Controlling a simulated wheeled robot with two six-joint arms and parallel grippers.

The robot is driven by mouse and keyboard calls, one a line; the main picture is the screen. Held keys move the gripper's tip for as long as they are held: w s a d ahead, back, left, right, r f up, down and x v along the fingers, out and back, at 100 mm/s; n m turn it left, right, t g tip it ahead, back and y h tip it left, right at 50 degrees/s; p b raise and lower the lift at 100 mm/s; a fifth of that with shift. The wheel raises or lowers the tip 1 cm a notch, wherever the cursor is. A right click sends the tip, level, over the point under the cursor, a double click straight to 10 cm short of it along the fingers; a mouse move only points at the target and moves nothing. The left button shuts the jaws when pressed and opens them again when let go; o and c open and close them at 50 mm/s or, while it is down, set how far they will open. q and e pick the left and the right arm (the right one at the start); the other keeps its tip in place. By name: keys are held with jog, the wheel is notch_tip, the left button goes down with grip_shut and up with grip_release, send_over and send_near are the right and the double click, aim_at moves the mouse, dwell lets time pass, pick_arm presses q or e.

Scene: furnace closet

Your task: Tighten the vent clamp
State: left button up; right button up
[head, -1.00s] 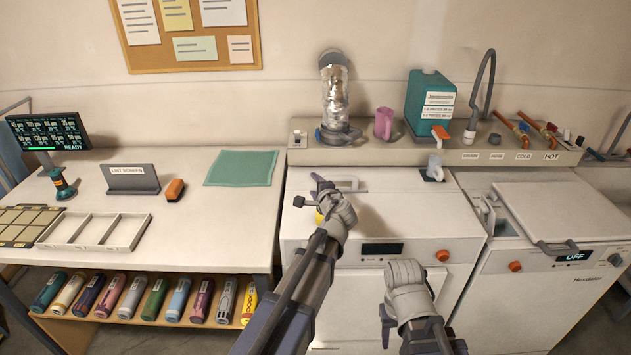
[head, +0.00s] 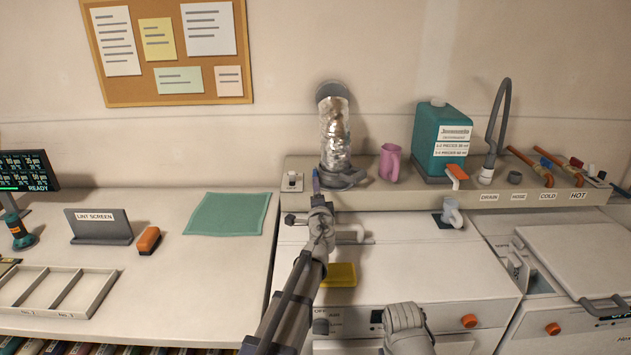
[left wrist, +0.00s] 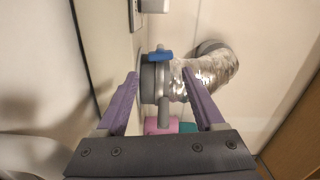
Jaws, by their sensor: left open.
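The silver foil vent duct (head: 334,135) runs from the wall down to a grey collar (head: 344,179) on the shelf behind the white machine. In the left wrist view, the grey clamp ring (left wrist: 149,82) sits at the end of the foil duct (left wrist: 212,72), with a blue tab (left wrist: 160,56) on it. My left gripper (left wrist: 160,73) is open, its purple fingers on either side of the clamp area. I cannot tell whether they touch it. In the head view my left gripper (head: 317,184) is just left of the collar. My right gripper is not visible; only part of its arm shows.
A pink cup (head: 390,162) and a teal jug (head: 442,140) stand right of the duct. A yellow sponge (head: 340,275) lies on the white machine (head: 420,260). A small switch box (head: 292,181) is left of the collar. The left counter holds a green cloth (head: 228,213).

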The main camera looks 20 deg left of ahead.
pick_arm(q)
jog(key=shift+x, duration=3.95)
jog(key=c, duration=1.1)
jog(key=shift+s+m, duration=0.1)
jog(key=shift+m, duration=0.5)
jog(key=o, duration=1.1)
jog(key=shift+s, duration=0.1)
